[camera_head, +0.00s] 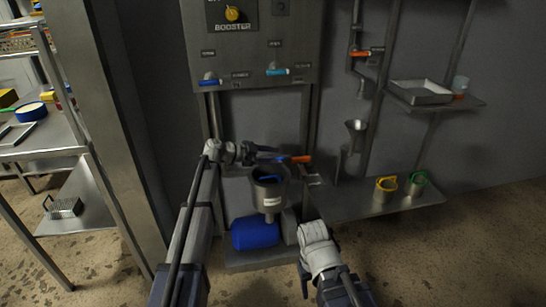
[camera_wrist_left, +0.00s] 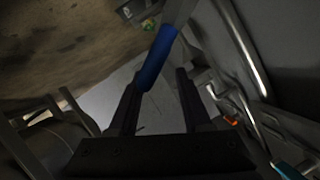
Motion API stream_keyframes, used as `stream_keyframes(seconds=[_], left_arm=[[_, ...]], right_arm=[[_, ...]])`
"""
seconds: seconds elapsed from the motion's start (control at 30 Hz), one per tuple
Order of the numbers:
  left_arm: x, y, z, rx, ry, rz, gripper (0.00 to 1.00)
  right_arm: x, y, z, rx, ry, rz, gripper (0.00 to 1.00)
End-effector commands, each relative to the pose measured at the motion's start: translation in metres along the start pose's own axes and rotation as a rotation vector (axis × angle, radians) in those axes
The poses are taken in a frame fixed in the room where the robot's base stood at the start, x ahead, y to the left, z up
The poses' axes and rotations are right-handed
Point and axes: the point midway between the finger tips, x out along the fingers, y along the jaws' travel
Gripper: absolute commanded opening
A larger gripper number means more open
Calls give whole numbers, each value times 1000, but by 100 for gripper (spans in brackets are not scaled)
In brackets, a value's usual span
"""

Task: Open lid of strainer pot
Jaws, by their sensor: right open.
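The strainer pot (camera_head: 269,190) is a dark grey, round vessel with a pale label, low at the centre of the head view. A blue bar (camera_head: 270,178) shows at its top; whether the lid is shut is unclear. My left gripper (camera_head: 262,153) is just above and behind the pot's rim. In the left wrist view its two dark fingers (camera_wrist_left: 160,82) stand apart, with a blue handle (camera_wrist_left: 154,62) near the left fingertip, not clearly gripped. My right gripper is low at the centre right, below and right of the pot, its fingers mostly hidden by my wrist.
An orange-handled lever (camera_head: 301,159) sticks out beside the left gripper. A blue cylinder (camera_head: 254,233) lies below the pot. A metal shelf (camera_head: 335,204) with yellow and green-handled cups stands right. A steel post (camera_head: 100,110) and racks stand left. The control panel (camera_head: 300,45) is behind.

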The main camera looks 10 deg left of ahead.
Motion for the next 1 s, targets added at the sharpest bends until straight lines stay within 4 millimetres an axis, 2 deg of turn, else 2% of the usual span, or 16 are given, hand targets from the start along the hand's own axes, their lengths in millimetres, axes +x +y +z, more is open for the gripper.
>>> stream_keyframes(seconds=[0.27, 0.7, 0.83, 1.0], left_arm=[[-2, 0, -1, -1, 1, -1, 47], [-65, -1, -2, -1, -1, -2, 47], [-75, 0, -1, -1, 0, -1, 47], [-79, 0, 0, 0, 0, 0, 47]], right_arm=[[-1, 0, 0, 0, 0, 0, 60], [-24, 2, 2, 1, 0, -4, 60], [-27, 2, 2, 1, 0, -5, 60], [-27, 2, 2, 1, 0, -5, 60]])
